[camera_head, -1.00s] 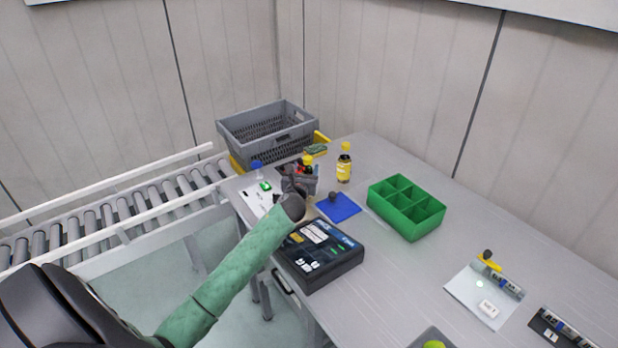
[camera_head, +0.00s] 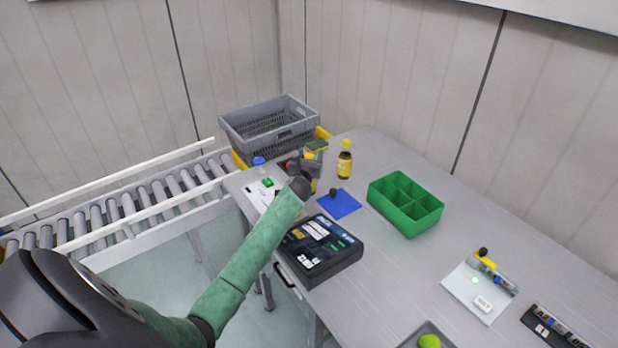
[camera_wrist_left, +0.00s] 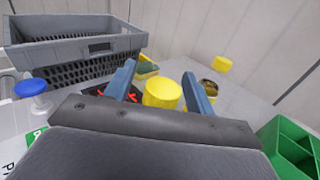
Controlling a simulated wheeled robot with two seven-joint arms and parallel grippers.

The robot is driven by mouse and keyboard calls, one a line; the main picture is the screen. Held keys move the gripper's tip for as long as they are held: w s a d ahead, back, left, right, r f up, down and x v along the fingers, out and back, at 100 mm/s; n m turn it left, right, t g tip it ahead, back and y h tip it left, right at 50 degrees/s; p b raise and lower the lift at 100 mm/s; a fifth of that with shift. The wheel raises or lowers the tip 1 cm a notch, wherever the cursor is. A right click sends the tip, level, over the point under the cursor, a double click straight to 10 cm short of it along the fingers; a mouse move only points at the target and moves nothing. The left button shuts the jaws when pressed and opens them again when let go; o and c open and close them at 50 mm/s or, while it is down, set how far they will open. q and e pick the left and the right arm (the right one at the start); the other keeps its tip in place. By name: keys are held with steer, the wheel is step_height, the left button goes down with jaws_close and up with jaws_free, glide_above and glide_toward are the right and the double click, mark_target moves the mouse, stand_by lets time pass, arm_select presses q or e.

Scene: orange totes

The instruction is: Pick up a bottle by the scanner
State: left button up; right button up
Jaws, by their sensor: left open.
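My left gripper (camera_wrist_left: 163,88) is open, and its two blue-grey fingers point toward the back of the table. A bottle with a yellow cap (camera_wrist_left: 162,93) shows between the fingers in the left wrist view, its body hidden below the cap. In the head view the gripper (camera_head: 312,162) partly covers that bottle. A second bottle (camera_head: 345,163), dark with a yellow cap and label, stands upright just to the right. My right gripper is not in view.
A grey crate (camera_head: 237,125) stands at the back left, with a yellow tote edge under it. A green divided box (camera_head: 378,204) and a blue pad (camera_head: 345,209) lie to the right. A blue-capped item (camera_wrist_left: 31,88) is left of the gripper. The roller conveyor (camera_head: 112,213) runs left.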

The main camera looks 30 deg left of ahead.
arm_select(q)
jaws_close()
steer(key=shift+r, duration=0.15)
